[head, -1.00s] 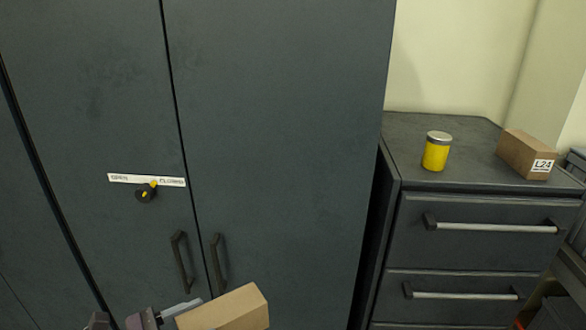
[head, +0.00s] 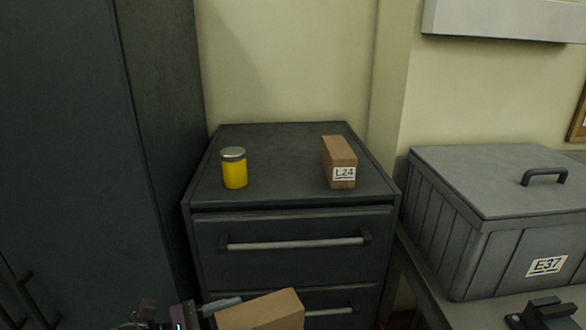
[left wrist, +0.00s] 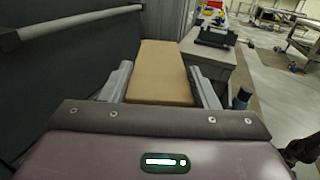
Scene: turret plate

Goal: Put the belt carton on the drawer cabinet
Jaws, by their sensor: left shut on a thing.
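A plain brown carton (head: 262,311) is held in my left gripper (head: 212,310) at the bottom of the head view. In the left wrist view the carton (left wrist: 161,72) lies between the two fingers of the left gripper (left wrist: 161,84). No label shows on its visible faces. The dark drawer cabinet (head: 290,200) stands ahead, its top beyond and above the held carton in the picture. A second brown carton labelled L24 (head: 340,162) stands at the right of the cabinet top. My right gripper is not in view.
A yellow jar with a grey lid (head: 234,168) stands at the left of the cabinet top. The middle between jar and L24 carton is clear. A tall dark cupboard (head: 90,130) is at left. A lidded grey bin labelled E37 (head: 500,215) is at right.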

